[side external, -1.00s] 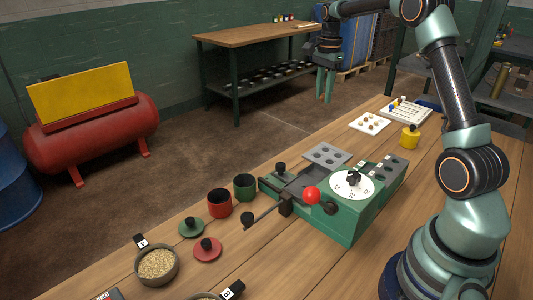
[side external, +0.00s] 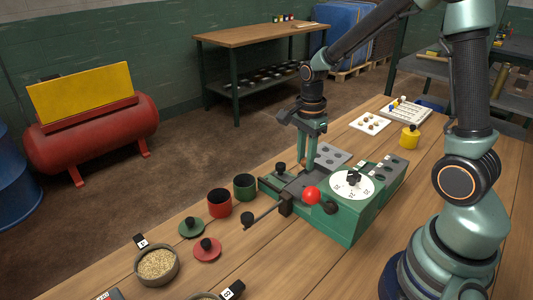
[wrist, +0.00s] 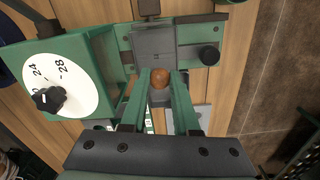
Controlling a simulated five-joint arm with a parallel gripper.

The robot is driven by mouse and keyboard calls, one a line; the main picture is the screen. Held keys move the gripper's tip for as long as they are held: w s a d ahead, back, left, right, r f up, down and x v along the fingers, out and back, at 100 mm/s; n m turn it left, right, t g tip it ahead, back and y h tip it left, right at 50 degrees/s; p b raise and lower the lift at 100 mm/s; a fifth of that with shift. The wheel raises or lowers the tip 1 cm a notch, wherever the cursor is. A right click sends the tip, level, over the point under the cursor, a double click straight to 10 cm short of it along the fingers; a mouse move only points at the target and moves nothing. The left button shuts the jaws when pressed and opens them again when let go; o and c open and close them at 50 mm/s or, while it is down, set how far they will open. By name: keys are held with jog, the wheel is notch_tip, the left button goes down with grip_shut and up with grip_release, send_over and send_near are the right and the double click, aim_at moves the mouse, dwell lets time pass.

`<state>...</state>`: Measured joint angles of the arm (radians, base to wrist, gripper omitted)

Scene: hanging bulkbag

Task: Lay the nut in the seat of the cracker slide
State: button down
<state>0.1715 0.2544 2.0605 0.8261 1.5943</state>
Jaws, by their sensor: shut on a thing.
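The nut (wrist: 160,78) is small, round and brown. In the wrist view it sits between the fingertips of my gripper (wrist: 161,84), which is shut on it. The grey cracker slide (wrist: 155,42) lies just beyond the nut, and a dark block is below the nut in that view. In the side view my gripper (side external: 310,167) points down over the slide area of the green cracker (side external: 340,222); the nut is too small to make out there. I cannot tell whether the nut touches the seat.
A grey plate with holes (side external: 333,155) lies behind. Red (side external: 219,204) and green (side external: 245,187) cups stand left.

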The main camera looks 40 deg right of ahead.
aim_at(303, 188)
jog(key=shift+s+a+f, duration=0.3)
jog(key=shift+f, duration=2.45)
jog(key=c, duration=0.6)
grip_release()
notch_tip(303, 188, up, 7)
